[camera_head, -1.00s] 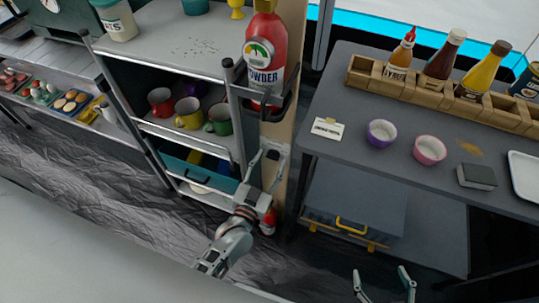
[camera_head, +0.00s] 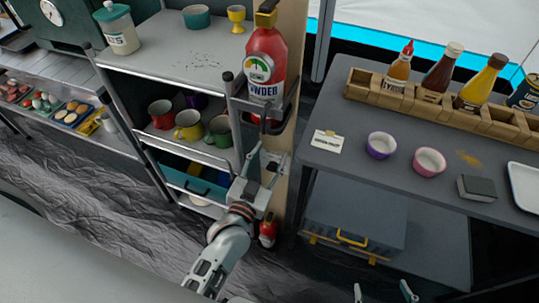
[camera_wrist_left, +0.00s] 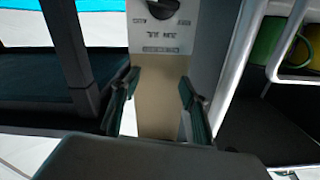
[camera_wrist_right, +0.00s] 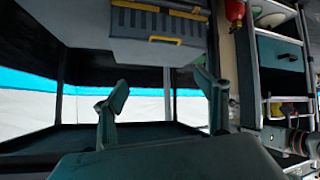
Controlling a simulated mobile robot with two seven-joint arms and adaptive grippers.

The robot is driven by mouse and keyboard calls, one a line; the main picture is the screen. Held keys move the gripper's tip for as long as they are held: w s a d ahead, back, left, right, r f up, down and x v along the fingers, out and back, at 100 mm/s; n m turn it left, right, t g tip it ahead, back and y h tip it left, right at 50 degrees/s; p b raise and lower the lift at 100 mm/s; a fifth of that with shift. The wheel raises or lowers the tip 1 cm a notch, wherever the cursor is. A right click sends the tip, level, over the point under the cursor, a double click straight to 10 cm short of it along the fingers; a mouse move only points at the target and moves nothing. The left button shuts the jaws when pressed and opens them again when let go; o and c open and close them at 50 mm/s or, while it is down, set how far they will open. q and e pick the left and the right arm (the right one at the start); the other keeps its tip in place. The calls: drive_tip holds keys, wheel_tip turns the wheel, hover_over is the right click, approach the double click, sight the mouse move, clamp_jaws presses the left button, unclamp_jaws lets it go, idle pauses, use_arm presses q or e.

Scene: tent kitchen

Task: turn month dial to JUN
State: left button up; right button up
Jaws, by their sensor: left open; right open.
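A black round dial knob (camera_wrist_left: 163,8) sits on a pale panel (camera_wrist_left: 150,38) on the tan post, at the top edge of the left wrist view. The knob is cut off there, and the printed marks around it are too small to read. My left gripper (camera_wrist_left: 157,95) is open and empty, its fingers apart in front of the post below the panel in that view. In the head view my left gripper (camera_head: 267,163) is at the post, partly covering the pale panel. My right gripper (camera_wrist_right: 160,95) is open and empty, low in the head view (camera_head: 382,291).
A red powder extinguisher (camera_head: 265,65) hangs in a bracket just above my left gripper. A shelf (camera_head: 190,55) with mugs stands left of the post. A grey table (camera_head: 415,190) with bowls and a sauce rack stands right, a grey case (camera_head: 352,210) beneath it.

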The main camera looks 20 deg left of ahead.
use_arm(q)
drive_tip(key=s+a+f+m+g+h+p, duration=0.1)
drive_tip(key=s+f+g+p, duration=0.2)
drive_tip(key=s, duration=0.8)
drive_tip(key=s+a+f+m+g+h+p, duration=0.1)
drive_tip(key=s+f+g+p, duration=0.3)
drive_tip(key=s, duration=0.7)
drive_tip(key=shift+s+a+f+g+p, duration=0.3)
drive_tip(key=shift+a+f+p, duration=0.15)
drive_tip(key=shift+a+p, duration=0.45)
use_arm(e)
drive_tip(key=shift+m, duration=0.4)
drive_tip(key=r, duration=0.3)
drive_tip(key=a+r, duration=0.1)
drive_tip(key=r, duration=0.1)
drive_tip(key=shift+s+r, duration=0.1)
drive_tip(key=shift+s, duration=0.3)
use_arm(q)
drive_tip(key=shift+d, duration=0.1)
